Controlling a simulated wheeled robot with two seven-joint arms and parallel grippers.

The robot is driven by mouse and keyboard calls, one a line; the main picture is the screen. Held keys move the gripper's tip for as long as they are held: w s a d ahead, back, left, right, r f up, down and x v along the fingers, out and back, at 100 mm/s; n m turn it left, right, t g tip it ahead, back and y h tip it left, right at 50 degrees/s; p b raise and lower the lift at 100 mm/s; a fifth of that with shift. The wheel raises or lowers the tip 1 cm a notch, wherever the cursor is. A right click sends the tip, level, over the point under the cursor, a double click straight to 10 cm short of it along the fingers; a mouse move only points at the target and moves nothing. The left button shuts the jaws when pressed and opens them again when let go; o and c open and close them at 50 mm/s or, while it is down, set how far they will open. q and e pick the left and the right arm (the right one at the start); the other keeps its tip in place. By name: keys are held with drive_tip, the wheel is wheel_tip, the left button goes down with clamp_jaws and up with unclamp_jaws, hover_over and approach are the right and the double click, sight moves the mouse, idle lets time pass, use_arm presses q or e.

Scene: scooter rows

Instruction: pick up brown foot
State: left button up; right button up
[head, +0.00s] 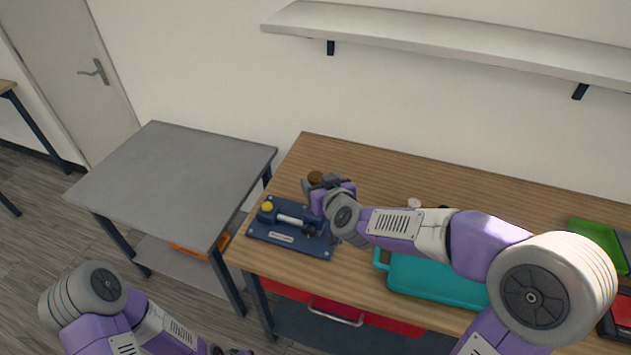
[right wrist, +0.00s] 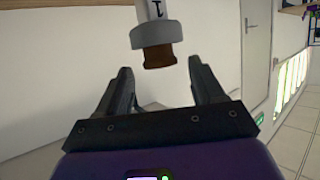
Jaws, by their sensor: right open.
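The brown foot (right wrist: 160,56) shows in the right wrist view below a grey collar (right wrist: 153,34) and a white stem with a dark mark. It lies between and slightly beyond the tips of my right gripper (right wrist: 160,68), which is open, with a gap on each side. In the head view a small brown top (head: 315,177) shows at the tips of my right gripper (head: 317,186), near the back left of the wooden table; the gripper hides what is below it. My left gripper (head: 232,350) is barely in view at the bottom edge; its fingers cannot be made out.
A blue fixture (head: 288,241) with a yellow knob stands at the wooden table's (head: 385,160) front left, close to my right gripper. A teal case (head: 435,283) lies under my right arm. A green tray (head: 597,243) is far right. The grey table (head: 170,180) is bare.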

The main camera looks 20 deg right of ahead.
sight(314, 177)
drive_tip(key=shift+x, duration=1.2)
drive_tip(key=c, duration=1.1)
drive_tip(key=shift+r, duration=0.1)
